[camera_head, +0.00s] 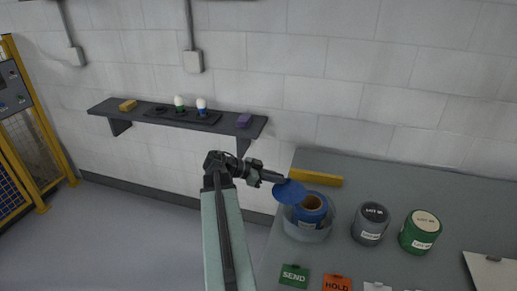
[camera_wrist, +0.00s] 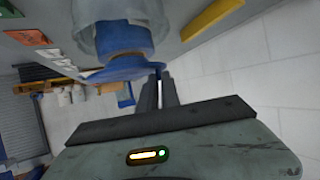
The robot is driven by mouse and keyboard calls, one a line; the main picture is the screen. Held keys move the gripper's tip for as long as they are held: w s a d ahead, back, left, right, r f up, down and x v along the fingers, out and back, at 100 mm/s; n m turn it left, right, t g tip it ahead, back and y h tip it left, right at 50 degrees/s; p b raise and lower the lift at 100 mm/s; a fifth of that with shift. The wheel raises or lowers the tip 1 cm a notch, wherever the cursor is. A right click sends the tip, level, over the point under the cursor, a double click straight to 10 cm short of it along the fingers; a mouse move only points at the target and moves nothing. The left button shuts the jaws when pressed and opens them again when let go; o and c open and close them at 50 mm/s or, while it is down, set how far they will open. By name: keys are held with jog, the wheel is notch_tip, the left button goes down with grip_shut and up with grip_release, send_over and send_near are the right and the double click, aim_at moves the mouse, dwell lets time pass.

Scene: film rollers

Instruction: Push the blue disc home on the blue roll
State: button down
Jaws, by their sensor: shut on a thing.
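The blue disc (camera_head: 289,192) is held near its left edge by my gripper (camera_head: 276,178), which is shut on it. In the wrist view the gripper's two fingers (camera_wrist: 159,84) meet the rim of the blue disc (camera_wrist: 118,73). The blue roll (camera_head: 312,205), with a tan core, stands in a clear round tub (camera_head: 318,230) on the grey table. The disc is at the roll's upper left in the head view and overlaps its side of the tub. In the wrist view the blue roll (camera_wrist: 125,38) shows right beside the disc; I cannot tell whether they touch.
A yellow bar (camera_head: 317,178) lies behind the tub. A dark grey canister (camera_head: 371,223) and a green canister (camera_head: 420,232) stand to the right. SEND (camera_head: 294,277) and HOLD (camera_head: 337,283) cards lie in front. A wall shelf (camera_head: 180,119) holds small items.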

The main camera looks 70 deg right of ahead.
aim_at(295, 185)
jog(key=s+r+p, duration=0.1)
jog(key=s, duration=0.1)
jog(key=s+d+r+p, duration=0.1)
jog(key=s+r, duration=0.1)
jog(key=s, duration=0.1)
jog(key=s+d+r+p, duration=0.1)
jog(key=s, duration=0.1)
jog(key=shift+s+d+r, duration=0.15)
jog(key=shift+d+r, duration=0.1)
jog(key=shift+r, duration=0.05)
jog(key=shift+s+d, duration=0.1)
jog(key=shift+s, duration=0.1)
notch_tip(295, 185, down, 8)
jog(key=b, duration=0.8)
jog(key=shift+f, duration=0.2)
jog(key=shift+r, duration=0.1)
jog(key=shift+f+b, duration=0.55)
jog(key=shift+f, duration=0.15)
dwell(0.8)
